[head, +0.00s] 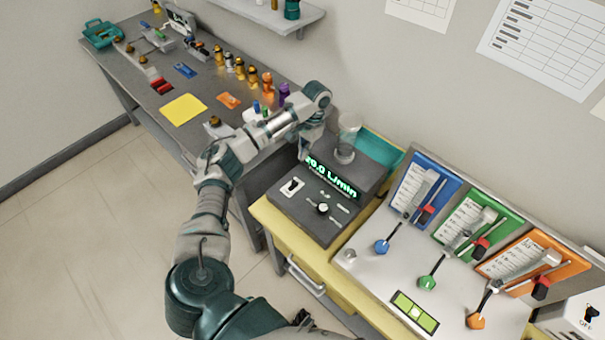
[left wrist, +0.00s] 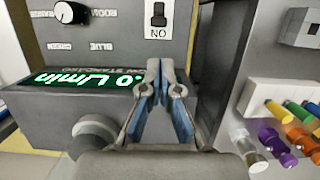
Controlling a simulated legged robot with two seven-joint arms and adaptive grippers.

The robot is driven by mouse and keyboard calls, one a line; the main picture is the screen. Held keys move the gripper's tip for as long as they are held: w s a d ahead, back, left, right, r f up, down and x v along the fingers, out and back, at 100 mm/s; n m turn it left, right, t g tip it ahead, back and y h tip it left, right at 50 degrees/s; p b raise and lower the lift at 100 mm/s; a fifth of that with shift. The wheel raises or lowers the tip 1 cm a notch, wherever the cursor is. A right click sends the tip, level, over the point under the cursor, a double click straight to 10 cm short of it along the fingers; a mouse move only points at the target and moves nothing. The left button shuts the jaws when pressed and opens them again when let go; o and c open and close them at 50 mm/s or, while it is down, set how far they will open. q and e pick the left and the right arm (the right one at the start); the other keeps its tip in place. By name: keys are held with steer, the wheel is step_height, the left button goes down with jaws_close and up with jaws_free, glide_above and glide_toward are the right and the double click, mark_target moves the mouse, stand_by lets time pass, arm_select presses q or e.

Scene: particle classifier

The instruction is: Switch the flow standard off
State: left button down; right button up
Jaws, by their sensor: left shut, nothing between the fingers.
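The flow standard (head: 350,225) is a dark grey box on the yellow cabinet, its green display (head: 331,178) lit and reading 20.0 L/min. Its switch (head: 291,187) is a black toggle on a white plate at the box's left. In the left wrist view the switch (left wrist: 158,14) is at the top middle, with lettering on its plate that looks like ON upside down. My left gripper (head: 303,152) is shut and empty, above the box's rear left. In the left wrist view its fingertips (left wrist: 160,66) point toward the switch, apart from it. My right gripper is not in view.
A round knob (head: 322,208) sits right of the switch. A panel with coloured levers (head: 428,283) is to the right. The grey bench (head: 150,95) at left holds several bottles and a yellow sheet (head: 183,109).

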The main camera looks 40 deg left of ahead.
mark_target(294, 183)
arm_select(q)
steer(key=x, duration=0.9)
steer(key=shift+w+d+f+b, duration=0.15)
steer(key=shift+d+f+b, duration=0.1)
steer(key=shift+b, duration=0.1)
steer(key=shift+a+f, duration=0.1)
steer(key=shift+f, duration=0.25)
steer(key=shift+s+r+p, duration=0.15)
steer(key=shift+s+p, duration=0.05)
steer(key=shift+p, duration=0.3)
steer(key=s+p, duration=0.2)
steer(key=p, duration=0.4)
steer(key=shift+s, duration=0.25)
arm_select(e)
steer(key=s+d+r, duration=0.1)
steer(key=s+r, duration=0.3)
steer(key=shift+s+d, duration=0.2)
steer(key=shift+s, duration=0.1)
